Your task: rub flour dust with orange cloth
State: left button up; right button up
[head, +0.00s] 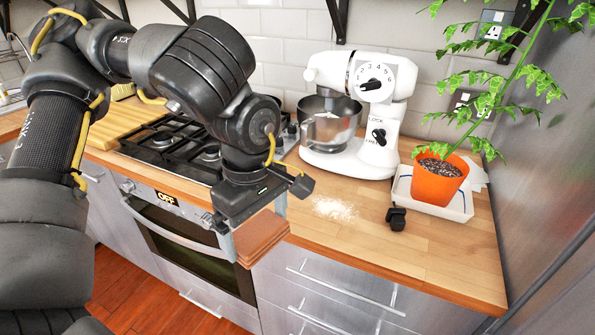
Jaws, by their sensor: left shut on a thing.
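The flour dust (335,208) is a thin white patch on the wooden worktop, in front of the stand mixer. My left gripper (255,222) points down at the worktop's front edge, to the left of the flour dust. It is shut on the orange cloth (263,242), a folded brownish-orange stack. The cloth is apart from the flour in the picture; whether it touches the worktop edge I cannot tell. My right gripper is not in view.
A white stand mixer (345,163) with a steel bowl (330,125) stands behind the flour. A gas hob (170,150) lies to the left. A small black object (397,218) and a potted plant (438,182) on a white tray (462,213) are to the right. The front right worktop is clear.

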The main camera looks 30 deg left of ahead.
aim_at(265, 239)
pick_arm(q)
jog(key=f+m, duration=0.1)
jog(key=w+f+m, duration=0.1)
jog(key=m, duration=0.1)
jog(key=f+m, duration=0.1)
jog(key=f, duration=0.1)
jog(key=shift+w+d+f, duration=0.1)
jog(key=shift+w+d, duration=0.05)
jog(key=shift+d, duration=0.15)
notch_tip(265, 239, down, 10)
jog(key=w+m, duration=0.1)
jog(key=m, duration=1)
jog(key=shift+w+d+f, duration=0.15)
jog(key=shift+w+d, duration=0.05)
jog(key=shift+d, duration=0.15)
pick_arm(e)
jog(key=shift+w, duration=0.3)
